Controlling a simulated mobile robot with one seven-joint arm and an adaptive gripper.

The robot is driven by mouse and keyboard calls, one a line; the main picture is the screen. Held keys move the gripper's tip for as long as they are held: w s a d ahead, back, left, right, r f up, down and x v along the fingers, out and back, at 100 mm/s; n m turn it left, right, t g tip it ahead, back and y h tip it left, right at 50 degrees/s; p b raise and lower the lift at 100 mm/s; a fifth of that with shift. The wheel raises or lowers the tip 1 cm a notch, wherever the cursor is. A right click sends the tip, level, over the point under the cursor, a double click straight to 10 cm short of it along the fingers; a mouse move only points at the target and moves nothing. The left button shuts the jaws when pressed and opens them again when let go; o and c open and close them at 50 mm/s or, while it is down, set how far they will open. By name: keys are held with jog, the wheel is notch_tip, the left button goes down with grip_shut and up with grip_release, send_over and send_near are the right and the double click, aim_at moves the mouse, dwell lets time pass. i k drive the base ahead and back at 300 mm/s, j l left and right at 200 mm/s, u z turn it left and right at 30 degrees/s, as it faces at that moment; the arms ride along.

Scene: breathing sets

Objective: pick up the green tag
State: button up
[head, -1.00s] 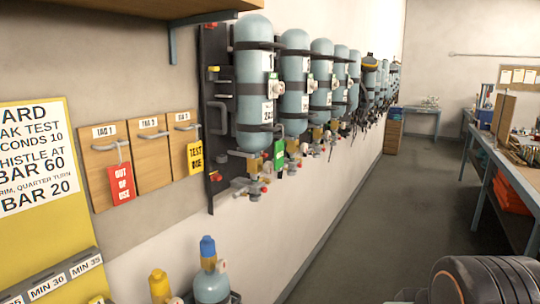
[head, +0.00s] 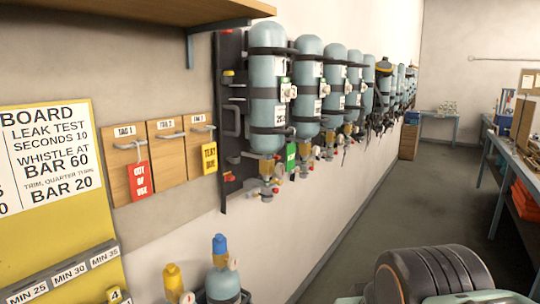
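The green tag (head: 291,156) hangs low on the first breathing set, beside the valve fittings under the light blue cylinder (head: 268,95) nearest me. It is small and partly hidden by the cylinder and fittings. A red tag (head: 139,181) reading "out of use" and a yellow tag (head: 209,158) reading "test due" hang from hooks on wooden plates to its left. Part of my arm shows at the lower right. My gripper's fingers are not in view.
A row of breathing sets runs along the wall into the distance. A shelf (head: 150,15) juts out above. The floor aisle (head: 385,215) is clear, with a workbench (head: 515,190) at right.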

aim_at(290, 147)
jog(key=i+z, duration=0.2)
jog(key=i, duration=0.2)
jog(key=i+j+z, duration=0.15)
jog(key=i, duration=0.3)
